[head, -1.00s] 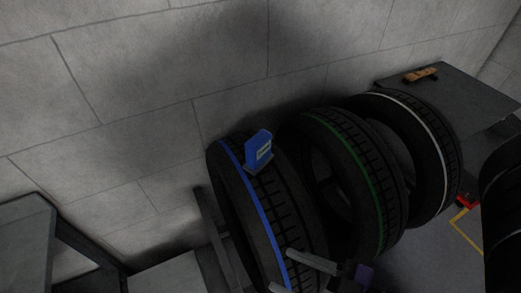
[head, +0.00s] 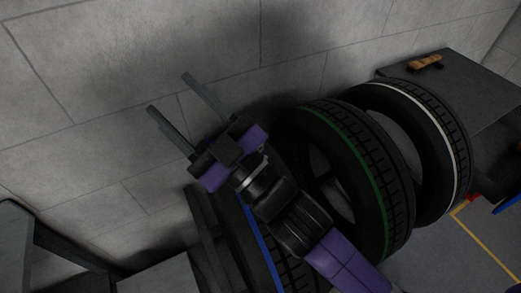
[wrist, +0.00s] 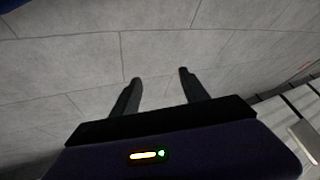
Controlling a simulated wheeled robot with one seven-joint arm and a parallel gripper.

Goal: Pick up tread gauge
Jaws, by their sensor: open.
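The blue tread gauge that stood on top of the blue-striped tyre (head: 262,240) does not show now in the head view. My gripper and wrist cover that spot. My gripper (head: 168,92) is open and empty, its two fingers apart against the grey wall, above and left of the tyre. In the wrist view my gripper (wrist: 159,75) has only wall between its fingers. A dark blue patch shows at the top left corner of the wrist view; I cannot tell what it is.
A green-striped tyre (head: 375,170) and a white-striped tyre (head: 448,140) stand to the right. A brown-handled tool (head: 426,63) lies on a grey bench (head: 465,85) at the back right. The wall (head: 90,110) is behind. A dark frame stands at lower left.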

